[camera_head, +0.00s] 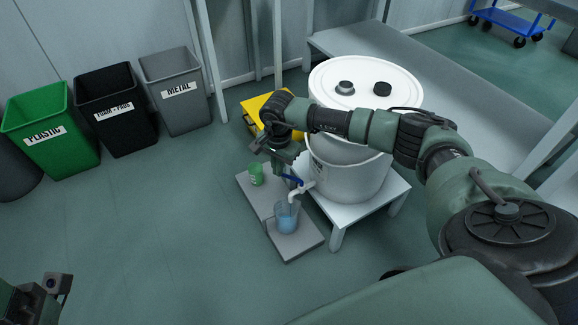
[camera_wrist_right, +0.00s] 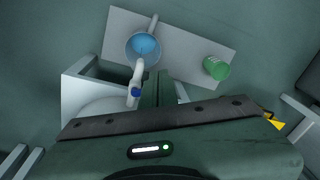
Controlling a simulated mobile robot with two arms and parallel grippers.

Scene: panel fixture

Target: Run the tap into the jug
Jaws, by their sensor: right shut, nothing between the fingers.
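The white tap (camera_head: 300,190) with a blue lever (camera_head: 293,180) sticks out low from the white drum (camera_head: 345,190). The clear jug (camera_head: 287,217), with blue liquid in it, stands upright under the spout. The right wrist view shows the spout (camera_wrist_right: 137,72) over the jug's rim (camera_wrist_right: 129,47) and the blue lever (camera_wrist_right: 136,92). I cannot tell whether liquid is running. My right gripper (camera_head: 284,170) is shut and empty, close beside the lever; contact is unclear. Part of my left gripper (camera_head: 40,298) shows at the bottom left, its fingers not clear.
A green cup (camera_head: 256,174) stands on the grey slab (camera_head: 292,246) behind the jug. The drum rests on a white stand (camera_head: 345,217). A yellow case (camera_head: 258,104) lies behind my right wrist. Green, black and grey bins (camera_head: 172,92) line the wall. The floor at left is clear.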

